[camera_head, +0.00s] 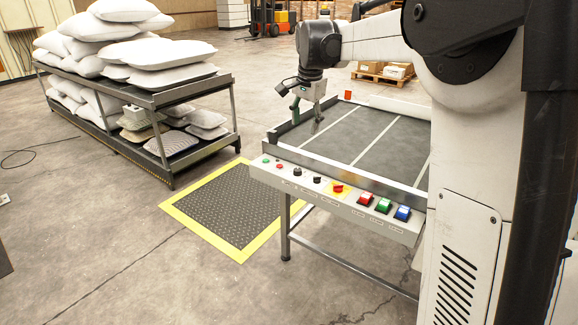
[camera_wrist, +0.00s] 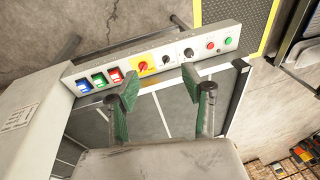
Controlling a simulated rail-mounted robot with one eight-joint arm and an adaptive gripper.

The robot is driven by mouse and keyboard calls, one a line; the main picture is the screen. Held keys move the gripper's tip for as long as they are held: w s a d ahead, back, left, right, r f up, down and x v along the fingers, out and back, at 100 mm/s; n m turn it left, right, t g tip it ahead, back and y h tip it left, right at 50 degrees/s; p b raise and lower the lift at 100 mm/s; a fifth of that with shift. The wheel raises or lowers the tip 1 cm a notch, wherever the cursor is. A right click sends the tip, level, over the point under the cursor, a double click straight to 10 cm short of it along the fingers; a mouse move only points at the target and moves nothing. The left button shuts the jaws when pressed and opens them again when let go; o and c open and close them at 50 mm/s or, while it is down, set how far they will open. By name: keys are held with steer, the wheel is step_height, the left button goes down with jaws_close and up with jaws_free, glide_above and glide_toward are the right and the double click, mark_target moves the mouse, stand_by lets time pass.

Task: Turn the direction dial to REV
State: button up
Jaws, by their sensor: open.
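The control panel (camera_head: 350,197) runs along the near edge of the table and carries two black dials. One dial (camera_head: 297,171) sits beside the red and green buttons; the other (camera_head: 317,180) sits beside the yellow-backed emergency stop. In the wrist view these are the outer dial (camera_wrist: 188,52) and the inner dial (camera_wrist: 166,60). The labels are too small to read, so I cannot tell which is the direction dial or its setting. My gripper (camera_head: 307,113) is above the table, apart from the panel. Its green-padded fingers are spread and empty in the wrist view (camera_wrist: 160,84).
The emergency stop (camera_head: 337,187) and red (camera_head: 365,199), green (camera_head: 383,205) and blue (camera_head: 402,213) buttons share the panel. A raised rail (camera_head: 340,172) edges the table behind it. A rack (camera_head: 156,100) of pillows stands left, beyond a yellow-bordered mat (camera_head: 172,206).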

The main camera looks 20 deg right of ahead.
steer(key=w+d+f+m+g, duration=0.1)
steer(key=w+d+f+m, duration=0.2)
steer(key=w+d+f, duration=0.5)
steer(key=m+g+b, duration=0.2)
steer(key=m, duration=0.2)
glide_above(317, 179)
step_height(317, 179, down, 10)
steer(key=f, duration=0.4)
steer(key=f+b, duration=0.1)
steer(key=f, duration=0.4)
steer(key=f+b, duration=0.1)
steer(key=f, duration=0.3)
steer(key=shift+w+d+f, duration=0.15)
steer(key=shift+w, duration=0.1)
jaws_close()
